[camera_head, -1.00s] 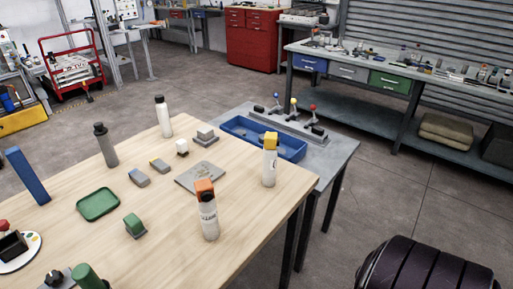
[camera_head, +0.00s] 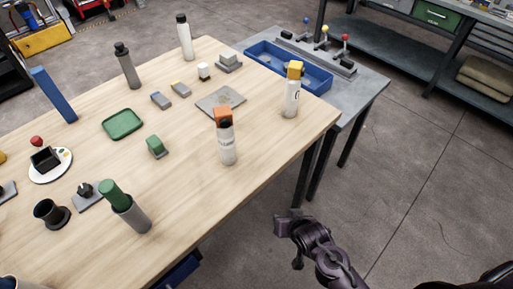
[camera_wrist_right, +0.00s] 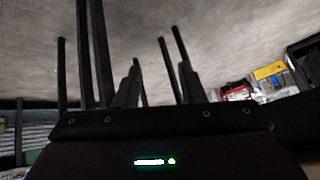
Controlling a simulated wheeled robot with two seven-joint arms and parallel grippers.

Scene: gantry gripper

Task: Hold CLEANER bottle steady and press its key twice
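A white bottle with an orange top and dark neck (camera_head: 227,150) stands upright near the table's right edge. Its label lettering is too small to read surely; it looks like the CLEANER bottle. A second white bottle with a yellow top (camera_head: 291,98) stands upright behind it to the right. My right gripper (camera_head: 286,224) is beyond the table's near right edge, below and right of the orange-topped bottle and clear of it. In the right wrist view its two fingers (camera_wrist_right: 159,82) are apart with nothing between them. My left gripper is not in view.
The wooden table (camera_head: 185,185) also holds a grey bottle (camera_head: 127,68), a black-capped white bottle (camera_head: 185,40), a green tray (camera_head: 122,124), a grey plate (camera_head: 221,101) and a green cylinder in a grey holder (camera_head: 131,216). A blue bin (camera_head: 265,61) sits on the grey side table.

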